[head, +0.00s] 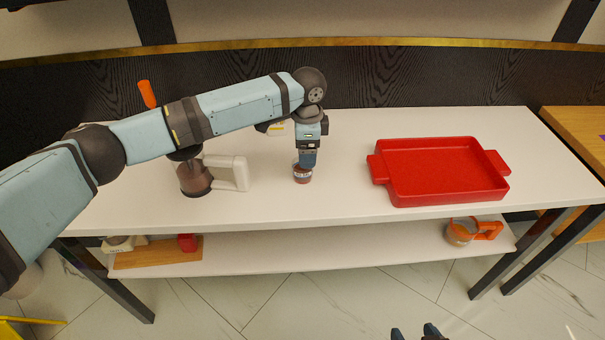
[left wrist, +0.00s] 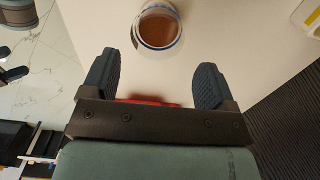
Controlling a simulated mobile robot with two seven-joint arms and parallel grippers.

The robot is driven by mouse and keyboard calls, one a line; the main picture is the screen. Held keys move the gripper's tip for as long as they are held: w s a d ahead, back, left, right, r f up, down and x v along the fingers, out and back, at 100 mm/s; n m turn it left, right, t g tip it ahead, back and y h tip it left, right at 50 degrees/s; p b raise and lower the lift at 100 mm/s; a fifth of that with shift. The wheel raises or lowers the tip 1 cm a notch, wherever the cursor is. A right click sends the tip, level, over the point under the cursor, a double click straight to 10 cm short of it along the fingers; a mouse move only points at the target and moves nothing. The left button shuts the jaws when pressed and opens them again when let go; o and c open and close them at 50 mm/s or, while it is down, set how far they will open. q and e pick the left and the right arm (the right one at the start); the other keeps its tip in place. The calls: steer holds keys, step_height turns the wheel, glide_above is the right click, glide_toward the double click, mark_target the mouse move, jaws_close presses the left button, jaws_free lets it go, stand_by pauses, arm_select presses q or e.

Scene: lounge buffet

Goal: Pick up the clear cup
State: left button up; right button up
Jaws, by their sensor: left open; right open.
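The clear cup (head: 302,177) stands upright on the white table, with reddish-brown contents and a pale, blue-marked band. It also shows in the left wrist view (left wrist: 158,28), seen from above, just beyond the fingertips. My left gripper (head: 306,160) points down directly over the cup in the head view and hides its upper part. In the left wrist view its two fingers (left wrist: 152,80) are wide apart with nothing gripped between them. My right gripper (head: 416,332) shows only as two separated dark fingertips at the bottom edge of the head view, away from the table.
A red tray (head: 440,171) lies right of the cup. A dark-bodied jug with a white handle (head: 236,172) stands left. A white-and-yellow item (head: 276,128) is partly hidden behind my left arm. A glass pot with an orange handle (head: 462,232) stands on the lower shelf (head: 330,250).

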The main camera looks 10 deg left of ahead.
arm_select(q)
steer(key=f, duration=0.3)
steer(key=a+f+b, duration=0.1)
steer(key=shift+s+f, duration=0.3)
steer(key=shift+s, duration=0.05)
steer(key=shift+d+f, duration=0.1)
steer(key=shift+f, duration=0.35)
steer(key=c, duration=0.9)
steer(key=shift+r, duration=0.15)
step_height(320, 180, up, 20)
steer(key=p, duration=0.2)
steer(key=shift+p, duration=0.35)
